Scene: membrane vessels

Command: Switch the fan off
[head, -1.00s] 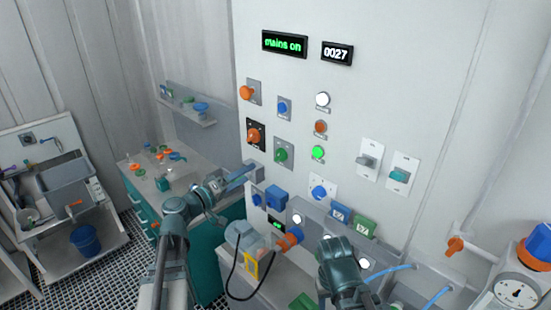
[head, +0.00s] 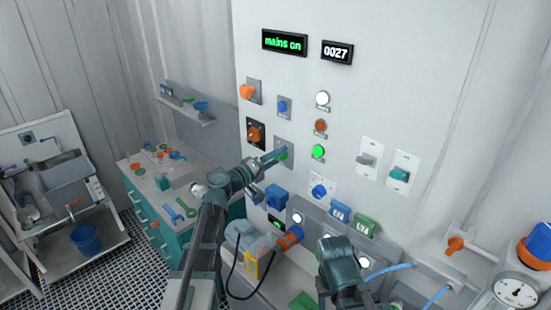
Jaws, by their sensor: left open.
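The white control panel (head: 320,75) carries several switches and lamps; their labels are too small to read, so I cannot tell which is the fan's. A green lamp (head: 318,151) is lit. Grey (head: 367,159) and teal (head: 399,174) levers sit at right. My right gripper (head: 342,254) is low; its fingertips are hidden.
The display (head: 285,42) reads "mains on", another (head: 337,52) "0027". A motor-like unit with an orange end (head: 290,237) and a black cable stands below the panel. A bench with small tools (head: 165,165) is at left. A gauge (head: 516,293) is at lower right.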

